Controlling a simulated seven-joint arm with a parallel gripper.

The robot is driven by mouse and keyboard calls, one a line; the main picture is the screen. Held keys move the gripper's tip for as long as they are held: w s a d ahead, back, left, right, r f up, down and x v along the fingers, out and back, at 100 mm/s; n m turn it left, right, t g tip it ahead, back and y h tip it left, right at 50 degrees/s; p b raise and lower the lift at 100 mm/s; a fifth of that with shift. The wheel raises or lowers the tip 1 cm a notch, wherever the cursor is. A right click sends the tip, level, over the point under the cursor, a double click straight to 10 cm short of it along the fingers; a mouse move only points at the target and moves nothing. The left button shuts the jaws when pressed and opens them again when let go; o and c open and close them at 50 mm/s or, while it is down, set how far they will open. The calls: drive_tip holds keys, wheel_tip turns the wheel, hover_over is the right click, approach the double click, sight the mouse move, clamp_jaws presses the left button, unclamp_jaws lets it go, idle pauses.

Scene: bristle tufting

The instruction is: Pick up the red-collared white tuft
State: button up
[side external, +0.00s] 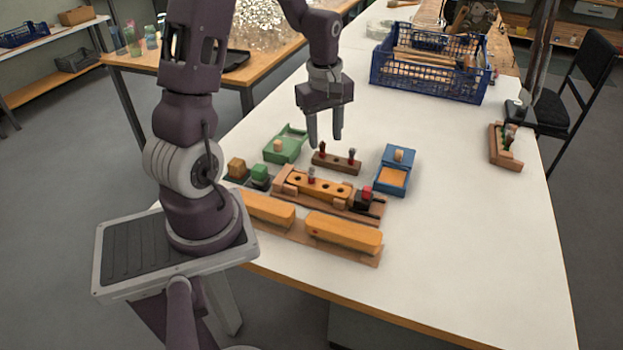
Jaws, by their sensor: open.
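My gripper (325,141) points down with its two fingers apart and nothing visible between them. It hangs just above or behind the small brown rack (337,164), close to the rack's left part. A small tuft with a reddish part (322,148) stands upright in the rack near the fingertips. A second, greyish-topped tuft (351,156) stands at the rack's right. Another small tuft (311,175) with a reddish part stands in the orange block with holes (332,189). White bristles cannot be told clearly on any of them at this size.
A green tray (288,148) lies left of the rack, and a blue tray with an orange pad (393,180) lies right. Two long orange-topped blocks (343,231) lie at the front edge. A blue crate (430,70) stands at the back.

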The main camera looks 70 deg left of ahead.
sight(312, 168)
drive_tip(key=a+f+n, duration=0.1)
drive_tip(key=f, duration=0.1)
drive_tip(key=s+a+f+n, duration=0.1)
drive_tip(key=f, duration=0.2)
drive_tip(key=a+f+n, duration=0.2)
drive_tip(key=shift+s+a+f+g+h, duration=0.1)
drive_tip(key=shift+s+f+g+h, duration=0.1)
drive_tip(key=shift+f+g+h, duration=0.15)
drive_tip(key=f, duration=0.6)
drive_tip(key=shift+s+d+f, duration=0.15)
drive_tip(key=shift+d+f, duration=0.05)
drive_tip(key=shift+d, duration=0.05)
clamp_jaws()
